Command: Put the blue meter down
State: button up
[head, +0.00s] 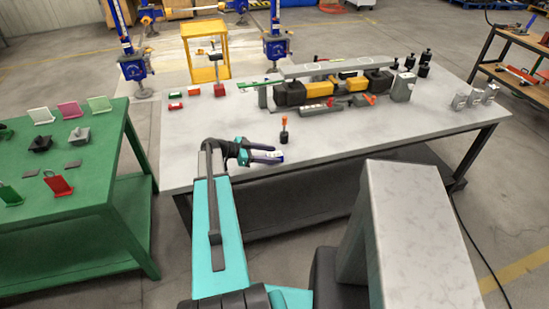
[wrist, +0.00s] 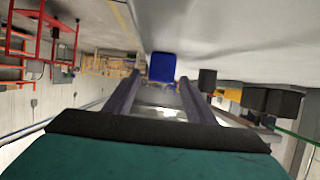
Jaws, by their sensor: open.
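The blue meter (wrist: 162,67) shows as a small blue block in the wrist view, between the tips of my two dark fingers. A gap shows on each side of it. In the head view, my gripper (head: 270,156) is low over the front left of the grey table (head: 370,146), pointing right. It is open. A blue and white patch shows at its tips there, but finger and meter are hard to tell apart. I cannot tell whether the meter's underside touches the table.
A small black tool with an orange top (head: 284,131) stands just behind my gripper. A grey beam (head: 337,68) with black and yellow blocks lies further back. A green table (head: 75,190) with coloured plates is at left. The table's front right is clear.

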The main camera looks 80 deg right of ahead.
grip_shut()
jog(key=shift+r, duration=0.2)
jog(key=shift+r+b, duration=0.95)
jog(key=shift+r, duration=0.15)
jog(key=w+a+r+b, duration=0.1)
jog(key=w+a+b, duration=0.1)
jog(key=a, duration=0.5)
jog(key=w+a+r+b, duration=0.1)
jog(key=w+a+b, duration=0.2)
jog(key=w+a, duration=0.2)
jog(key=shift+w+a+r+b, duration=0.25)
jog(key=shift+w+a+b, duration=0.05)
jog(key=shift+a, duration=0.8)
